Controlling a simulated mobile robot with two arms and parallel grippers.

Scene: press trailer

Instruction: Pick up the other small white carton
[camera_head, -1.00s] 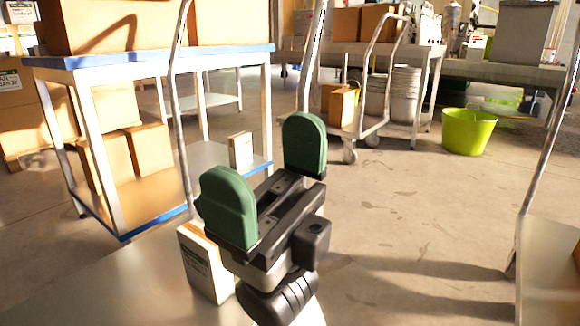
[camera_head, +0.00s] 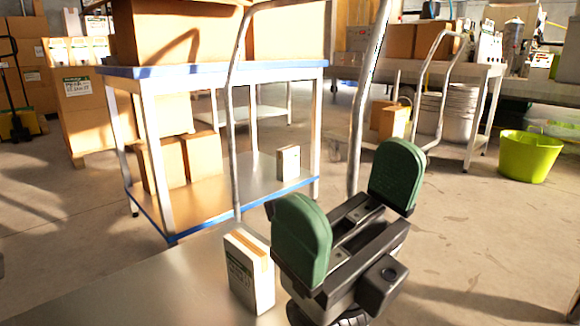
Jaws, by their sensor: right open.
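A small white carton (camera_head: 249,270) with a tan strip on top stands upright on the near metal platform (camera_head: 150,285). My right gripper (camera_head: 350,212) has green pads spread wide apart, with nothing between them. It is just right of the carton in the picture; whether it touches cannot be told. Another small white carton (camera_head: 288,163) stands on the lower shelf of the blue-edged table (camera_head: 205,70), farther back. My left gripper is not in view.
A bent metal handle (camera_head: 231,130) rises between the platform and the table. Brown boxes (camera_head: 180,160) sit on the lower shelf. A lime green tub (camera_head: 530,156) stands on the floor at right. Open floor (camera_head: 450,220) lies between.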

